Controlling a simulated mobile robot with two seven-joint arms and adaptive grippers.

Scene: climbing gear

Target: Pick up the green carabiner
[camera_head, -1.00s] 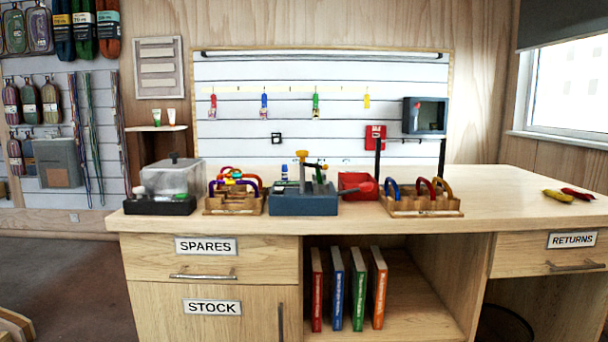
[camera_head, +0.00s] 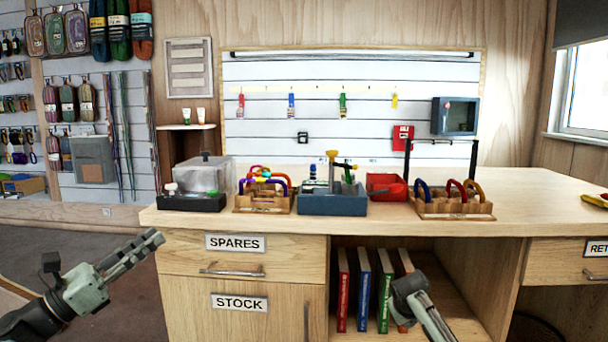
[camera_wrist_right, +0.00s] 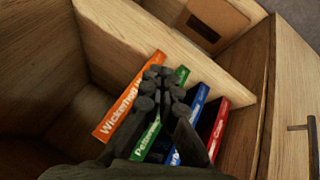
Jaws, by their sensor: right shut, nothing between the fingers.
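I cannot single out the green carabiner with certainty. A wooden tray (camera_head: 263,208) of several coloured carabiners stands on the bench at left; the loops overlap and are small. A second tray (camera_head: 455,211) holds blue, red and orange ones. My left gripper (camera_head: 158,240) is raised at lower left, in front of the bench and away from both trays; its fingers lie close together. My right arm shows low in the head view, before the open shelf.
A blue box with a vise (camera_head: 332,203) stands between the trays, with a red bin (camera_head: 387,188) beside it. A clear-lidded container (camera_head: 203,180) is at left. Books (camera_head: 362,290) stand in the open shelf. The bench top at right is mostly clear.

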